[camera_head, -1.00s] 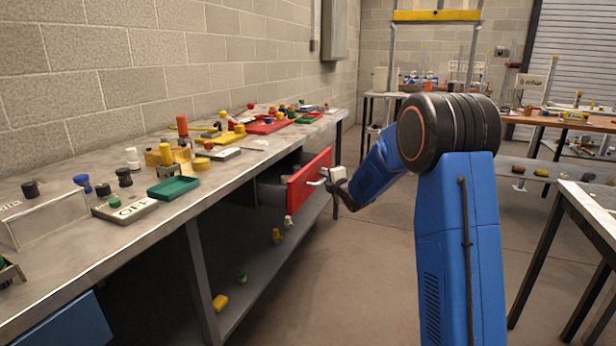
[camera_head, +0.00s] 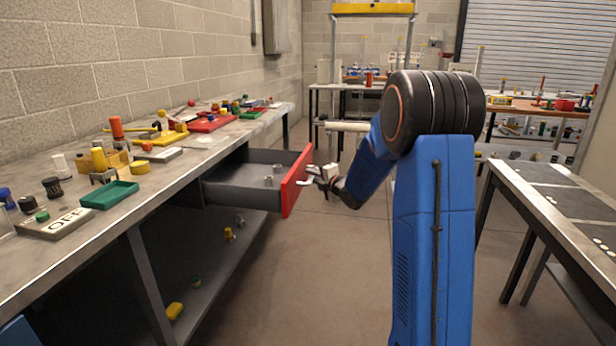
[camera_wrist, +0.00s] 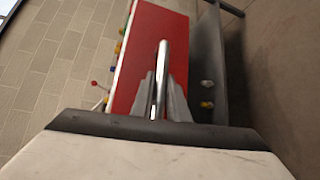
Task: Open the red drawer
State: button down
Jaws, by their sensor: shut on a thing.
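The red drawer (camera_head: 295,180) stands well out from under the long grey workbench. Its red front faces my arm, and its grey inside shows a few small fittings. My gripper (camera_head: 318,177) is at the drawer front, shut on the metal handle. In the wrist view, the silver bar handle (camera_wrist: 161,75) runs up the red front (camera_wrist: 145,40), with the gripper's grey fingers (camera_wrist: 163,100) around its lower part. The fingertips are partly hidden by the handle.
The workbench top (camera_head: 185,185) holds a green tray (camera_head: 109,195), a red tray (camera_head: 212,123) and many small parts. A lower shelf (camera_head: 205,285) runs under the drawer. Another table (camera_head: 560,200) stands at the right. The floor between is clear.

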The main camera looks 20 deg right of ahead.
jog(key=c, duration=1.7)
grip_release()
jog(key=s, duration=0.5)
jog(key=s+d+r, duration=0.1)
jog(key=s, duration=0.5)
jog(key=s+d+r, duration=0.1)
jog(key=s, duration=0.5)
jog(key=shift+d+r, duration=0.2)
jog(key=shift+d, duration=0.05)
